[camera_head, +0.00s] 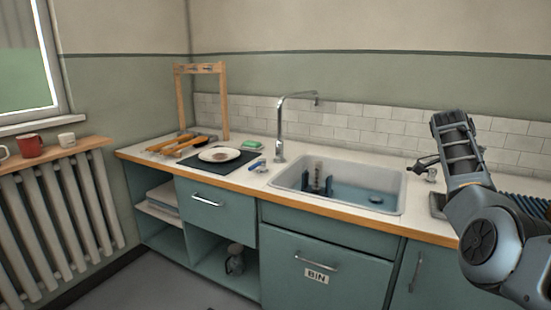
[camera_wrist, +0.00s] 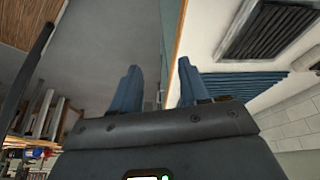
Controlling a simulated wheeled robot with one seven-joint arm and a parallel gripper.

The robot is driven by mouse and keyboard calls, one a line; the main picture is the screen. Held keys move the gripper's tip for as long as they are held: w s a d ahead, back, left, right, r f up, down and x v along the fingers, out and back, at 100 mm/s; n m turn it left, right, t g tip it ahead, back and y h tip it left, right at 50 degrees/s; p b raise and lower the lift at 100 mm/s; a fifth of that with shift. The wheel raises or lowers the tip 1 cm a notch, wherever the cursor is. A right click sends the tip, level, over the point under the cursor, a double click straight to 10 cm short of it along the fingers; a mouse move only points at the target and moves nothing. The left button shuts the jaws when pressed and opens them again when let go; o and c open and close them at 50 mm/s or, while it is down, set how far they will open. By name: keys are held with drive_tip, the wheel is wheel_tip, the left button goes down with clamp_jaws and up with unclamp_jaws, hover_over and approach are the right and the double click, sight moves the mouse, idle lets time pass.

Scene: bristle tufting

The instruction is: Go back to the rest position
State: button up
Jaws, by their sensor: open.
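My gripper (camera_wrist: 158,68) shows in the wrist view with its two blue fingers apart and nothing between them. Beyond the fingers are a grey surface and the edge of a pale worktop. In the head view my arm is raised at the right, over the right end of the counter (camera_head: 233,184). I cannot make out the fingertips clearly there.
The sink (camera_head: 395,190) holds bluish water and a dark blue rack (camera_head: 305,184). A plate (camera_head: 219,154) lies on a dark mat (camera_head: 212,166), near wooden-handled tools (camera_head: 184,147). A ribbed blue mat (camera_head: 522,204) is beside my arm. Mugs (camera_head: 30,146) stand on the left shelf.

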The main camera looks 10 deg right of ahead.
drive_tip(key=s+a+f+n+t+h+p, duration=0.1)
drive_tip(key=s+a+f+n+t, duration=0.15)
drive_tip(key=f, duration=0.85)
drive_tip(key=s+a+f+n+t+h, duration=0.1)
drive_tip(key=s+a+f+n, duration=0.25)
drive_tip(key=f, duration=0.75)
drive_tip(key=s+a+f+n+t+p, duration=0.1)
drive_tip(key=s+a+f+n+t, duration=0.65)
drive_tip(key=s+a, duration=0.55)
drive_tip(key=s+a+r+n+t+y, duration=0.1)
drive_tip(key=s+a+r+n, duration=0.2)
drive_tip(key=s+a, duration=0.25)
drive_tip(key=s+a+r+n+t+y+p, duration=0.1)
drive_tip(key=s+a+r+n, duration=0.1)
drive_tip(key=s+a, duration=0.35)
drive_tip(key=s+a+r+n+t+y, duration=0.1)
drive_tip(key=s+a+r+n+y, duration=0.15)
drive_tip(key=s, duration=0.55)
drive_tip(key=s+a+r+n+t, duration=0.1)
drive_tip(key=s+a+r, duration=0.1)
drive_tip(key=r, duration=0.4)
drive_tip(key=s+a+r+n+t+y, duration=0.1)
drive_tip(key=s+a+r, duration=0.1)
drive_tip(key=s+r, duration=0.3)
drive_tip(key=s+a+r+n+t+p, duration=0.1)
drive_tip(key=s+a+r, duration=0.1)
drive_tip(key=r, duration=0.6)
drive_tip(key=shift+s+a, duration=0.4)
drive_tip(key=shift+s, duration=0.25)
drive_tip(key=shift+y, duration=0.25)
